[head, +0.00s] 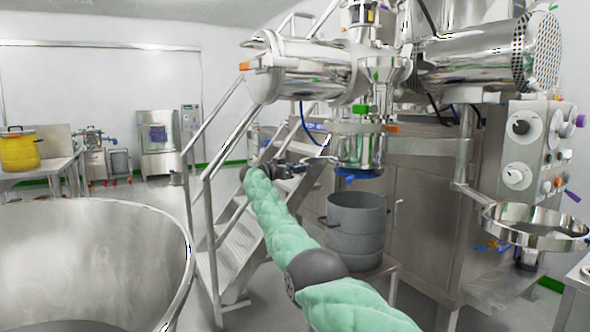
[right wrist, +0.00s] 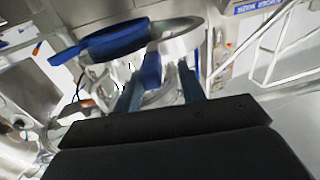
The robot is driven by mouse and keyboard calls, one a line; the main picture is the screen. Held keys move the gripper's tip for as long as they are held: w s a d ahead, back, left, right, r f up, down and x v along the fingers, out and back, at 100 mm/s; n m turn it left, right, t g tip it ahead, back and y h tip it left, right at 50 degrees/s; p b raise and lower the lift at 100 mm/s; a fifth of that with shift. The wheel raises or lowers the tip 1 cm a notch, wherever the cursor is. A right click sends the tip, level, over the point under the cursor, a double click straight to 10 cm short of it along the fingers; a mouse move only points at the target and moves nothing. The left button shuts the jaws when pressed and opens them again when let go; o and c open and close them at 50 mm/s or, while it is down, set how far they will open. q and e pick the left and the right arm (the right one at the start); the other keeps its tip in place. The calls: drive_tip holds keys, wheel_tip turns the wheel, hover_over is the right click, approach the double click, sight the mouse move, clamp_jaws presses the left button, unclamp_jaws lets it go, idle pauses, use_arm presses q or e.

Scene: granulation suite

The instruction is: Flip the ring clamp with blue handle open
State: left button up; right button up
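The ring clamp with the blue handle is at the bottom of the steel vessel. In the head view its blue part (head: 357,174) shows at the vessel's lower end. In the right wrist view a wide blue piece (right wrist: 100,45) lies beside a steel ring (right wrist: 180,38), and a blue tab (right wrist: 151,70) hangs below. My right gripper (right wrist: 158,78) is open, its two fingers apart, with the blue tab showing between them; whether they touch it I cannot tell. In the head view the right gripper (head: 318,162) is small, left of the clamp. My left gripper is not in view.
A grey drum (head: 356,222) stands below the vessel. Metal stairs with railings (head: 240,215) rise behind my arm. A large steel bowl (head: 90,262) fills the lower left. A steel ring-shaped basin (head: 535,225) and a control panel (head: 537,150) are at the right.

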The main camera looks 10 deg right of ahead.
drive_tip(key=shift+s, duration=0.1)
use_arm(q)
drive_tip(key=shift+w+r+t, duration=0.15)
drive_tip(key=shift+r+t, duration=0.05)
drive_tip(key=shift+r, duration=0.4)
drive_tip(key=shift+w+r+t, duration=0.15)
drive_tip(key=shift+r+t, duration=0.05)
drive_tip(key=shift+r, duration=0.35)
use_arm(e)
drive_tip(key=v, duration=0.7)
drive_tip(key=shift+s+a, duration=0.2)
drive_tip(key=shift+a, duration=0.1)
